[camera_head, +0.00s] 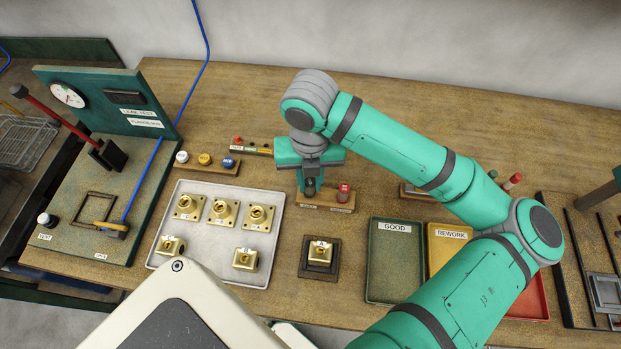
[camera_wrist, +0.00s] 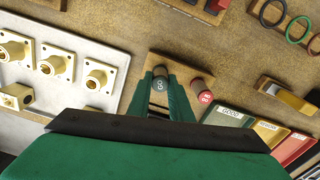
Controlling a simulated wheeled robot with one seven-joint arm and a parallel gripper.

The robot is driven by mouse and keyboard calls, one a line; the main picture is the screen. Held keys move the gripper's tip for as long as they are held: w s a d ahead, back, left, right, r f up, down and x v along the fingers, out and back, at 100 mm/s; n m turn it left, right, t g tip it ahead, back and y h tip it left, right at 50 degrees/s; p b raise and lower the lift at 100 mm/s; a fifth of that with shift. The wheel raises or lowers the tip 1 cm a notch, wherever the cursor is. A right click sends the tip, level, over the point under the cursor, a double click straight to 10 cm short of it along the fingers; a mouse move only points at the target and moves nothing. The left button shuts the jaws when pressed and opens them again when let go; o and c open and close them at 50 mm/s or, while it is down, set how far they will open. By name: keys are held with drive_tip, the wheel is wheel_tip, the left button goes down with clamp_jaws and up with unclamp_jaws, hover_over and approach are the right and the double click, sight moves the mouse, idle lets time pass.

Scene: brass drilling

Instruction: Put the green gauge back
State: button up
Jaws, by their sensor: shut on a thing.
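The green gauge (camera_head: 311,187), a small dark green cylinder, is between the fingers of my gripper (camera_head: 308,188). In the wrist view its round end marked GO (camera_wrist: 160,83) shows between the two green fingers (camera_wrist: 160,95), which are shut on it. It is at the left place of the wooden gauge stand (camera_head: 328,206). I cannot tell whether its lower end is fully seated or just above the stand. The red gauge (camera_head: 343,191) stands upright in the right place of the stand, and shows in the wrist view with its red end (camera_wrist: 204,96).
Left of the stand is a grey tray (camera_head: 215,272) with several brass parts. In front is a dark fixture (camera_head: 304,268) holding a brass part. Green GOOD (camera_head: 393,260) and yellow REWORK (camera_head: 437,262) bins lie to the right.

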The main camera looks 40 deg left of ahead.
drive_tip(key=shift+s+f, duration=0.1)
drive_tip(key=shift+f, duration=0.1)
drive_tip(key=shift+w+f, duration=0.2)
drive_tip(key=shift+w, duration=0.05)
idle(0.7)
drive_tip(key=shift+s+a, duration=0.1)
idle(0.3)
drive_tip(key=o, duration=1.3)
drive_tip(key=shift+r, duration=3.45)
